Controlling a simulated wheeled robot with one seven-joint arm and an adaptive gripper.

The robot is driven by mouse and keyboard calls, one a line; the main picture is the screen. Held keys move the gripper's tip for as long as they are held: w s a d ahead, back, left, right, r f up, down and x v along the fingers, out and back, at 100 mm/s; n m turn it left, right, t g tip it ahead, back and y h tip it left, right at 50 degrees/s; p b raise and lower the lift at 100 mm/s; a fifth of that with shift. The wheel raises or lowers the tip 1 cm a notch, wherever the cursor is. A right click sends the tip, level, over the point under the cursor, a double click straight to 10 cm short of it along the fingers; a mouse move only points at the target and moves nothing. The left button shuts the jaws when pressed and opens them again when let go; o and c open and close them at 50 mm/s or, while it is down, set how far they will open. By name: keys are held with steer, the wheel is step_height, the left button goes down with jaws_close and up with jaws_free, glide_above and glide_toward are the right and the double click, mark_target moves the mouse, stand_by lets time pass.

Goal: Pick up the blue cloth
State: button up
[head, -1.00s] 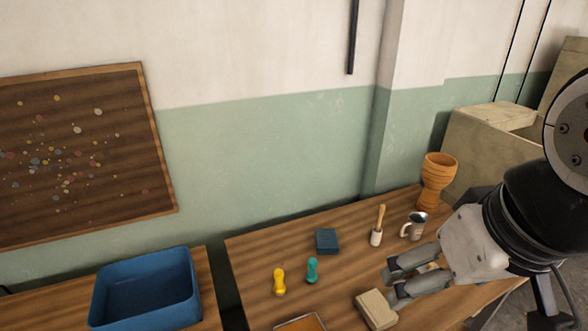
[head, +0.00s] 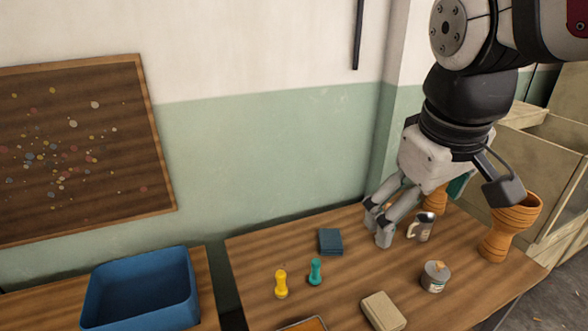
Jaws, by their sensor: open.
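The blue cloth (head: 330,241) is a small, dark blue folded square lying flat on the wooden table, left of my gripper. My gripper (head: 377,234) is open and points down over the table, just right of the cloth. Its two fingers stand apart from the cloth, with no object visible between them. The whole top of the cloth shows.
Yellow (head: 281,284) and teal (head: 315,272) pegs stand in front of the cloth. A metal mug (head: 421,227), a tin (head: 435,277), a beige block (head: 383,311) and an orange goblet drum (head: 508,228) are further right. A blue bin (head: 141,290) is at left.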

steer(key=w+a+f+n+g+b, duration=0.1)
steer(key=w+f+n+b, duration=0.35)
steer(key=w, duration=1.15)
steer(key=n+g+y+b, duration=0.1)
steer(key=n+g+b, duration=0.1)
steer(key=n+b, duration=0.75)
glide_above(331, 238)
steer(key=shift+m, duration=0.3)
step_height(331, 238, down, 36)
steer(key=shift+w+a+f+b, duration=0.1)
steer(key=shift+w+a+b, duration=0.05)
steer(key=shift+b, duration=0.15)
steer(key=shift+f+b, duration=0.7)
steer(key=shift+f, duration=2.2)
steer(key=shift+c, duration=0.2)
steer(key=c, duration=0.9)
steer(key=shift+r, duration=0.1)
steer(key=shift+c, duration=0.2)
